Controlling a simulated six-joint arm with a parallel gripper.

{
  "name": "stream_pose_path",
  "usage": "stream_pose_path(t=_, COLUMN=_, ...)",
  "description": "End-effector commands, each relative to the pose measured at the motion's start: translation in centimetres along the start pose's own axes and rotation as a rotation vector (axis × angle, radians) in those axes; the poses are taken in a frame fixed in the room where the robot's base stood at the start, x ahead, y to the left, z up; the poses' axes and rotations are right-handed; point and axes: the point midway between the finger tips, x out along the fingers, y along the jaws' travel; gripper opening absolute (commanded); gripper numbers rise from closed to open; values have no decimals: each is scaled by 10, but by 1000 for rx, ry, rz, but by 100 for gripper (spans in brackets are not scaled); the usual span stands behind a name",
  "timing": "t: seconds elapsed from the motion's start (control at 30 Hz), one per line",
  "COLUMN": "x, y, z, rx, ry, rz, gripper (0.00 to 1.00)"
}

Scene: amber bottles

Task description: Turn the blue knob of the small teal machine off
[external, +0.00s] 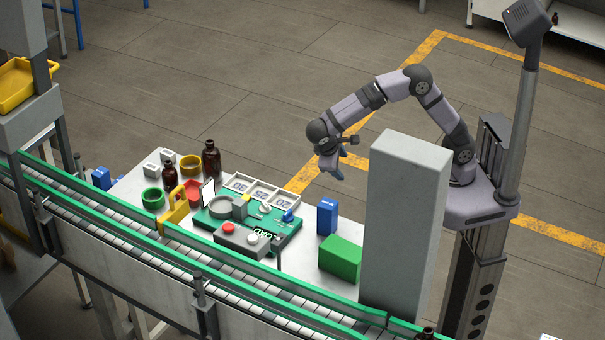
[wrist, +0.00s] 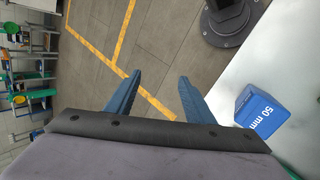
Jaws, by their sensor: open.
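The small teal machine (external: 262,238) lies flat on the white table in the external view. It carries a round grey part, a yellow block and numbered white trays on its far side. The blue knob (external: 288,215) sits on the machine's right part; its exact setting is too small to read. My gripper (external: 333,168) hangs above and beyond the table's far edge, to the upper right of the knob and well apart from it. In the wrist view my gripper's two blue fingers (wrist: 158,95) are spread with nothing between them. The machine is out of the wrist view.
A blue box (external: 327,216), marked 50 mm in the wrist view (wrist: 260,112), and a green box (external: 341,259) stand right of the machine. A tall grey block (external: 405,220) stands further right. Brown bottles (external: 211,158) stand behind left. A conveyor (external: 200,260) runs along the front.

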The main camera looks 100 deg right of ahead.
Motion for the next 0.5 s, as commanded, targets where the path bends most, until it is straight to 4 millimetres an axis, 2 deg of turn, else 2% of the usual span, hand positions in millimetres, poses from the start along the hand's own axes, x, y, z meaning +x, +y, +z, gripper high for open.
stream_pose_path(t=0.1, x=-20, y=18, z=-14, rx=88, ry=-14, rz=70, gripper=48)
stream_pose_path(t=0.17, x=-25, y=21, z=-21, rx=130, ry=-18, rz=84, gripper=48)
stream_pose_path(t=0.2, x=-22, y=2, z=-30, rx=139, ry=-12, rz=4, gripper=48)
stream_pose_path(t=0.3, x=-29, y=-32, z=-49, rx=167, ry=1, rz=-153, gripper=48)
stream_pose_path(t=0.5, x=-56, y=-86, z=-89, rx=234, ry=38, rz=-433, gripper=48)
